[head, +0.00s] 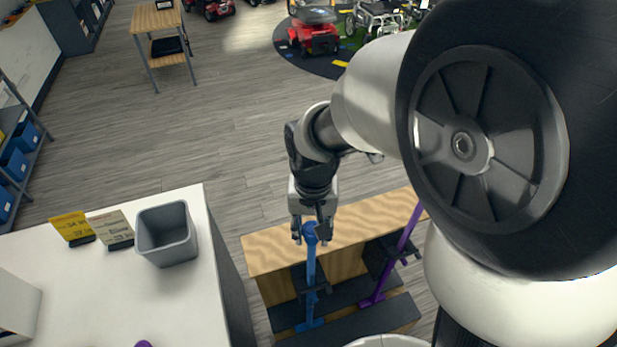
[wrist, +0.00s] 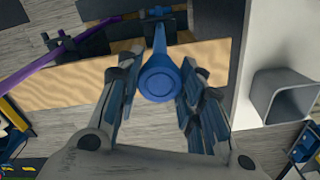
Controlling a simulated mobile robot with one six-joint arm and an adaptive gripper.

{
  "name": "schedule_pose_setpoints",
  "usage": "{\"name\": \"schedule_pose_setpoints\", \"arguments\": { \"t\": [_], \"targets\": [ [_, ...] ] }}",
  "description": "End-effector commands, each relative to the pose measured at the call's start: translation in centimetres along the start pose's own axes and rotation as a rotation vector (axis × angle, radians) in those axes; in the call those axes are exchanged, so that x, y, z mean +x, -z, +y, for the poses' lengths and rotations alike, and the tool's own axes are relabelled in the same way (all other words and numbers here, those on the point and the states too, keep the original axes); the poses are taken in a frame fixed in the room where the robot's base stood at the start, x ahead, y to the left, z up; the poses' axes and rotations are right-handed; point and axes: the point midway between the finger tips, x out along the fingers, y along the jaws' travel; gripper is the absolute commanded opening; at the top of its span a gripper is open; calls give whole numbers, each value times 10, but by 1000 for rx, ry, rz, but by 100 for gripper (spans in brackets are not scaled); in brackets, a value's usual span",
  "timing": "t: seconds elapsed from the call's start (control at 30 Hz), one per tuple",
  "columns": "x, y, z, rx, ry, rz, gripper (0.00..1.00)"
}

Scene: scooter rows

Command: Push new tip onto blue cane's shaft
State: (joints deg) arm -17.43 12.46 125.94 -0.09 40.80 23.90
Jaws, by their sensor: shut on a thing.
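The blue cane (head: 311,268) stands upright in a black holder on the wooden bench, its blue crosspiece at the bottom. A round blue tip (head: 310,228) is at the top of its shaft. In the wrist view the tip (wrist: 160,80) is a ringed blue disc, with the shaft (wrist: 159,38) running away behind it. My gripper (head: 312,238) points down over the cane, its fingers on both sides of the tip and shut on it. Whether the tip is fully seated on the shaft is hidden.
A purple cane (head: 404,238) stands tilted in a holder on the same bench (head: 275,257), to the right. A white counter (head: 100,295) at left carries a grey bin (head: 168,234) and two small signs.

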Motion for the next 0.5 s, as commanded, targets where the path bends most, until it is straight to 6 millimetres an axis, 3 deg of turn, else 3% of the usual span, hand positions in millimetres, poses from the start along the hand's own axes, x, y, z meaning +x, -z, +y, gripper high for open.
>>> {"name": "schedule_pose_setpoints", "arguments": {
  "t": [0.5],
  "targets": [
    [3,0,0,0,0,0,13]
  ]
}}
